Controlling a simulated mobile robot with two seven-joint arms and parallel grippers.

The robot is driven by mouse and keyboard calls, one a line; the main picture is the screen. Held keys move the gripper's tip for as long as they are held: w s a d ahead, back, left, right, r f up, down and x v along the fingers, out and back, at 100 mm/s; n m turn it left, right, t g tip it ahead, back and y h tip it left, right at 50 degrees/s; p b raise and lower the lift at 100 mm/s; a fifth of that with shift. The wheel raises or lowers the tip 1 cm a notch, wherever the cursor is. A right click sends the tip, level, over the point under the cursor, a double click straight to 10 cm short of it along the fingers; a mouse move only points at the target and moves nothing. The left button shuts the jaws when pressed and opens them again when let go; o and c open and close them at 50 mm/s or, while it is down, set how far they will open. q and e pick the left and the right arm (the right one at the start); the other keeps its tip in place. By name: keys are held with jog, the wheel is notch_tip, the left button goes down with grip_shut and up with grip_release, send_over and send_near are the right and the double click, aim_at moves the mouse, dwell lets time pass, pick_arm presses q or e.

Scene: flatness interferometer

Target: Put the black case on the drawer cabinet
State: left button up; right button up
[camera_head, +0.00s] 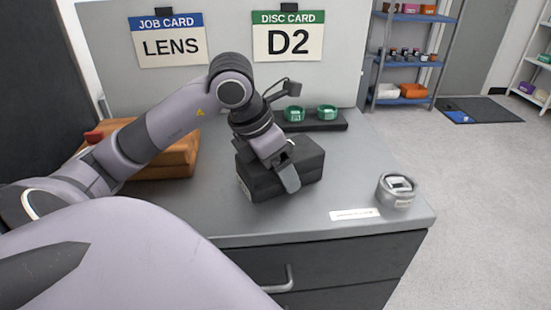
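The black case (311,165) is a dark box with a light label on its left end. It appears to rest on the grey top of the drawer cabinet (365,155), near the middle. My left gripper (287,172) reaches down over the case from above. One pale finger shows against the case's near side. The other finger is not clearly visible, so I cannot tell whether the gripper is open or shut on the case. My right gripper is out of view.
Two green rings (327,112) sit on a black tray behind the case. A wooden box (178,160) stands at the left behind my arm. A grey round holder (396,190) and a white label strip (354,214) are near the right front edge. The top's right part is mostly clear.

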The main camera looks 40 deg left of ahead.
pick_arm(q)
jog(key=shift+d+r, duration=0.1)
jog(key=shift+r, duration=0.05)
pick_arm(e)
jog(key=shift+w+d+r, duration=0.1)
pick_arm(q)
jog(key=shift+f, duration=0.2)
jog(key=o, duration=1.3)
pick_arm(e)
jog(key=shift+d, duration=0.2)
pick_arm(q)
jog(key=shift+r, duration=0.15)
jog(key=shift+s+r, duration=0.1)
jog(key=shift+r, duration=0.2)
jog(key=p+v, duration=0.4)
jog(key=v, duration=0.6)
jog(key=shift+s+r, duration=0.2)
jog(key=shift+r, duration=0.1)
jog(key=shift+s+r, duration=0.15)
jog(key=shift+r, duration=0.2)
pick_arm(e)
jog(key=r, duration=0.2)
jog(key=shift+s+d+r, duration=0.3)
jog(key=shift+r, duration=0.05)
